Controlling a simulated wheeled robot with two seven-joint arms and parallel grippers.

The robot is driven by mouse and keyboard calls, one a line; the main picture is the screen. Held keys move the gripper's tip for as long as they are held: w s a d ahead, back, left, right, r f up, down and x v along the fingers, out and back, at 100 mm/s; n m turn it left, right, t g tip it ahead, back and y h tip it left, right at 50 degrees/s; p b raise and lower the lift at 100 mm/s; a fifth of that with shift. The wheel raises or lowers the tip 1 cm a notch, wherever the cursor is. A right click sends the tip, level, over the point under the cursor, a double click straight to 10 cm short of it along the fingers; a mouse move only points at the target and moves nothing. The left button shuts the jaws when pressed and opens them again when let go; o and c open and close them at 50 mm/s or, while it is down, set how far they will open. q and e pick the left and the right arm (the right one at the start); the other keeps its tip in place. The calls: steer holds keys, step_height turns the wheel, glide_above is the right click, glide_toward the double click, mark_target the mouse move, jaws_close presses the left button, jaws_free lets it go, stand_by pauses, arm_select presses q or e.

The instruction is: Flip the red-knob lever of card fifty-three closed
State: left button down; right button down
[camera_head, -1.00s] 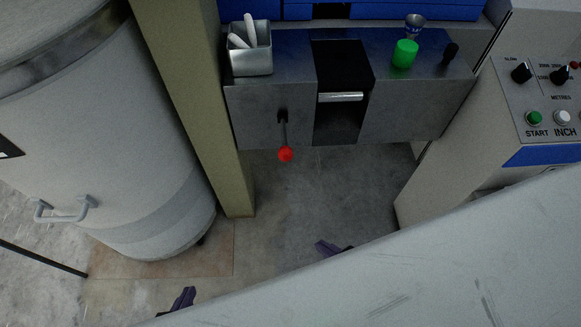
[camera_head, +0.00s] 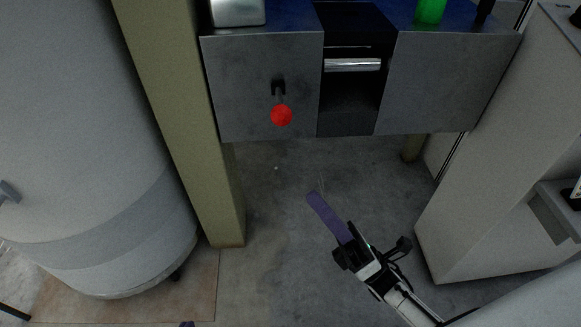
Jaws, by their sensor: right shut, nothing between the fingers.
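The lever's red knob (camera_head: 281,115) shows in the head view, on the left part of the grey metal front panel (camera_head: 238,92). Its short arm comes from a black mount (camera_head: 278,87) just above the knob and looks foreshortened. My right gripper (camera_head: 314,198) has purple fingers, shut and empty. It appears below and slightly right of the knob, clear of it, pointing up and left. No card number is readable.
A dark recess with a silver bar (camera_head: 352,65) is right of the lever. A metal container (camera_head: 237,12) and a green object (camera_head: 431,10) sit on top. An olive post (camera_head: 180,110) and large pale drum (camera_head: 90,150) stand left, a pale cabinet (camera_head: 500,150) right. Floor between is open.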

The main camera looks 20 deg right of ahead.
steer(key=shift+s+n+y, duration=0.15)
steer(key=shift+n+y, duration=0.35)
steer(key=shift+r, duration=0.1)
arm_select(q)
steer(key=shift+s+a+r+t+p, duration=0.3)
steer(key=shift+a+r+p, duration=0.3)
steer(key=shift+p, duration=0.35)
arm_select(e)
steer(key=d+r+x, duration=0.1)
steer(key=d+x, duration=0.1)
steer(key=x, duration=1.1)
steer(key=shift+d, duration=0.15)
steer(key=shift+h, duration=0.3)
